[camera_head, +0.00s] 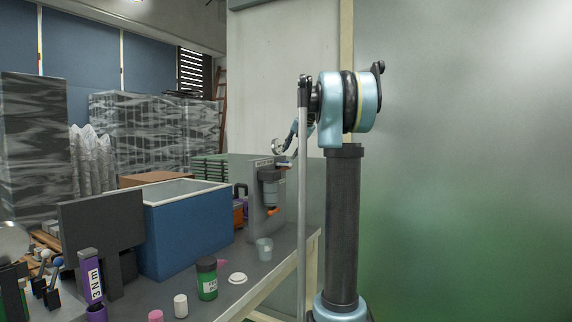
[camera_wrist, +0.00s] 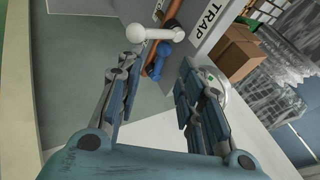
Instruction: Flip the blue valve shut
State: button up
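The blue valve (camera_wrist: 160,58) shows in the wrist view as a short blue lever with a rounded end, beside an orange-brown pipe (camera_wrist: 170,22). A white lever (camera_wrist: 150,33) with a ball end lies just beyond it. My gripper (camera_wrist: 161,72) is open, with its fingers on either side of the blue lever; I cannot tell whether either touches it. In the head view my gripper (camera_head: 284,146) is at the top of the grey column stand (camera_head: 257,212), partly behind my own arm. The blue valve cannot be made out clearly there.
A clear beaker (camera_head: 264,251) stands on the bench below the stand. A green jar (camera_head: 207,282), a white lid (camera_head: 238,279) and a large blue bin (camera_head: 185,235) are to the left. A panel marked TRAP (camera_wrist: 206,30) stands close to the right finger.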

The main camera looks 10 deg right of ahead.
jog(key=shift+w+d, duration=0.1)
jog(key=shift+w, duration=0.25)
jog(key=x, duration=0.7)
jog(key=shift+w, duration=0.2)
jog(key=shift+c, duration=0.6)
